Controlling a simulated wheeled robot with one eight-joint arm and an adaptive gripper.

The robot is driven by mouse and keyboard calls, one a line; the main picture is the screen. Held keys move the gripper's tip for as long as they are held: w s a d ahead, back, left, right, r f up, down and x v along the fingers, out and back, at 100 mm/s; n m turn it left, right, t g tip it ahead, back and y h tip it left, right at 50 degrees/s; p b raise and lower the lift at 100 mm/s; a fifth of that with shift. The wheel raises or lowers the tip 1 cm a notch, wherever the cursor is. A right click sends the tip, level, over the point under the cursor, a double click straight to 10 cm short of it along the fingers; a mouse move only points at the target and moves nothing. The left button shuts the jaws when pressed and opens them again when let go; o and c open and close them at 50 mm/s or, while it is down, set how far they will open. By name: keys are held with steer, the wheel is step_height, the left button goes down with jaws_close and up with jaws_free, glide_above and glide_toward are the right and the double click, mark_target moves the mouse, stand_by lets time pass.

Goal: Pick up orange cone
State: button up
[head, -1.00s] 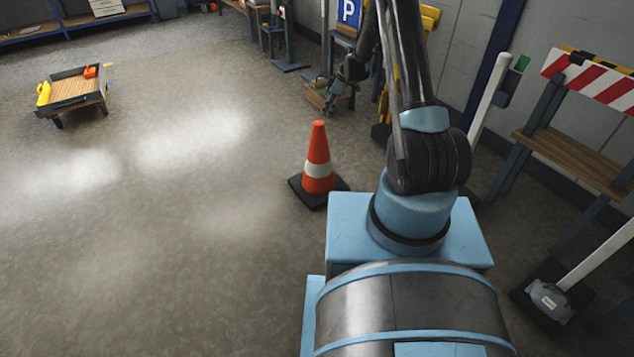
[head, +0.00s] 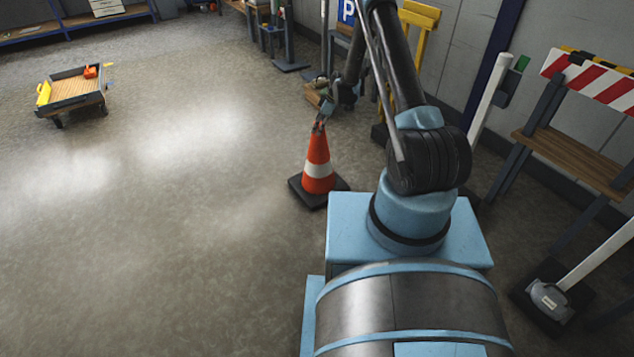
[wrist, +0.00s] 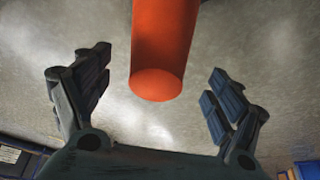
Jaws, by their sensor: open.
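The orange cone (head: 318,172) stands upright on the floor in the head view, with a white band and a dark square base. My gripper (head: 320,124) is at the cone's tip in the head view. In the wrist view the cone's orange top (wrist: 158,82) points in between the two spread fingers of my gripper (wrist: 160,90). There is a clear gap between the cone and each finger. The gripper is open and holds nothing. The cone's band and base are outside the wrist view.
A low wooden cart (head: 72,92) with small orange and yellow items stands at the far left. A red-and-white barrier board (head: 600,82) and a wooden bench (head: 575,160) are at the right. A blue parking sign (head: 347,10) is at the back. The floor left of the cone is clear.

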steer(key=x, duration=0.4)
steer(key=shift+w+a+f, duration=0.1)
steer(key=shift+w+f, duration=0.05)
steer(key=shift+f, duration=0.2)
steer(key=shift+c, duration=0.2)
jaws_close()
steer(key=shift+r, duration=0.1)
steer(key=shift+r, duration=4.95)
